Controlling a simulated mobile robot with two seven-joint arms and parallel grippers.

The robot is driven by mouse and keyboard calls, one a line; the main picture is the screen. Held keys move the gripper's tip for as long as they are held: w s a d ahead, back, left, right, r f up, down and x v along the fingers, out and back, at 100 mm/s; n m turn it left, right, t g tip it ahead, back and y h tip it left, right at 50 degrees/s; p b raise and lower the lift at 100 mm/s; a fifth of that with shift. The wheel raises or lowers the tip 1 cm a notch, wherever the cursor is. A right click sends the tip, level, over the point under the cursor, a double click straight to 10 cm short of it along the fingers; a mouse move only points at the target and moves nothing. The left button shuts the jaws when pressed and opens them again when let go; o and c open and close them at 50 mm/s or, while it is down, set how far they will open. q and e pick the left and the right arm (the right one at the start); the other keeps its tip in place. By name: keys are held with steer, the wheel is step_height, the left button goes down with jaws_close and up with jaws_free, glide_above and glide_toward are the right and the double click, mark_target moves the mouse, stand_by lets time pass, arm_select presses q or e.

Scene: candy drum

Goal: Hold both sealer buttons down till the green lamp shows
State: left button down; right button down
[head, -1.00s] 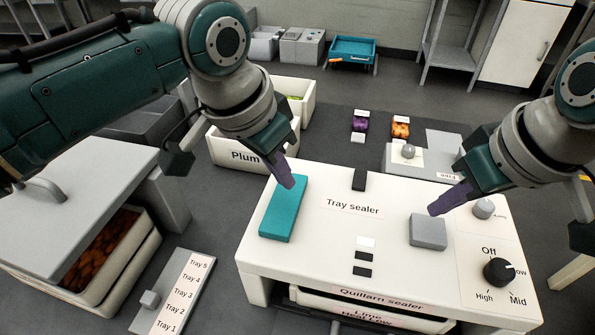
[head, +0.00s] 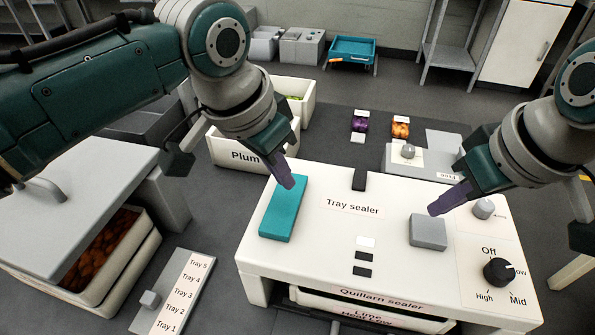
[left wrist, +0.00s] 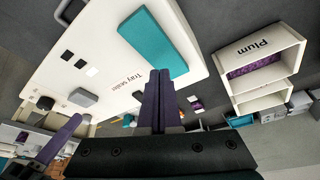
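The tray sealer (head: 320,240) is a white box with a large teal button (head: 284,208) at left and a grey button (head: 428,231) at right. My left gripper (head: 288,184) is shut and empty, its tips at the far end of the teal button. In the left wrist view its purple fingers (left wrist: 160,90) lie together beside the teal button (left wrist: 158,40). My right gripper (head: 435,210) looks shut, its tip at the grey button's far edge. I cannot tell whether either touches or presses. A white square (head: 366,242) and two black squares lie between the buttons. No green light shows.
A black dial (head: 498,272) with Off, Low, Mid and High sits on the sealer's right. A plum bin (head: 235,155) stands behind left. A lidded tray box (head: 85,205) and a tray slider (head: 175,292) are at left. A grey knob (head: 484,208) is near my right gripper.

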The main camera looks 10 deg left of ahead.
mark_target(287, 199)
arm_select(q)
steer(key=shift+f, duration=1.95)
arm_select(e)
steer(key=shift+f, duration=2)
stand_by(3.1)
step_height(287, 199, up, 8)
stand_by(1.0)
